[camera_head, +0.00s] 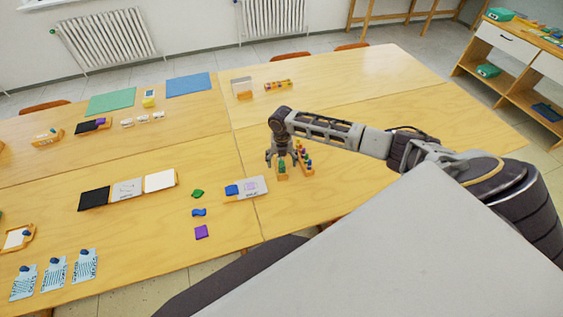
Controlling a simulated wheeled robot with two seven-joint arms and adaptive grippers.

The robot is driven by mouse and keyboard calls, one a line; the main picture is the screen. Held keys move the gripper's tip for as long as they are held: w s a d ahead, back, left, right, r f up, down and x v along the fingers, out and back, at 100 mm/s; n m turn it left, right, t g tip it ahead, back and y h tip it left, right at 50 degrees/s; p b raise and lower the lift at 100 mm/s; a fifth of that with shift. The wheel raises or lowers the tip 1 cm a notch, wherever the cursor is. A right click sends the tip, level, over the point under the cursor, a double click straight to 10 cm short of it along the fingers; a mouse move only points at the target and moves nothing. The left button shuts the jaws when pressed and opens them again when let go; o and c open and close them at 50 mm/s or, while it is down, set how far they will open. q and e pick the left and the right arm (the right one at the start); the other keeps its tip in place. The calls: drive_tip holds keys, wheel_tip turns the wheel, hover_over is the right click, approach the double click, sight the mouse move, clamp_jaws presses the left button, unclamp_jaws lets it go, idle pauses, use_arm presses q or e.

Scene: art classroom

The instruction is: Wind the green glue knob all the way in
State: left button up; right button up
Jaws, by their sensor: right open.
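My right arm reaches in from the right, and its gripper (282,160) points down over the table, open. Just below its fingers stands a small orange-yellow block with a green top (282,174). I cannot tell whether the fingers touch it or stand around it; the green part is largely hidden by the gripper. Close to its right is an orange wooden rack (304,158) with several green, red and blue pieces. The green glue knob cannot be told apart for certain at this size. My left gripper is not in view.
The wooden table (350,210) is clear to the right of the rack. Green (111,101) and blue (188,85) mats lie farther back.

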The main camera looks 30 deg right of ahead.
drive_tip(key=shift+m, duration=1.8)
drive_tip(key=shift+c, duration=0.3)
drive_tip(key=c, duration=1.5)
drive_tip(key=shift+n, duration=5.7)
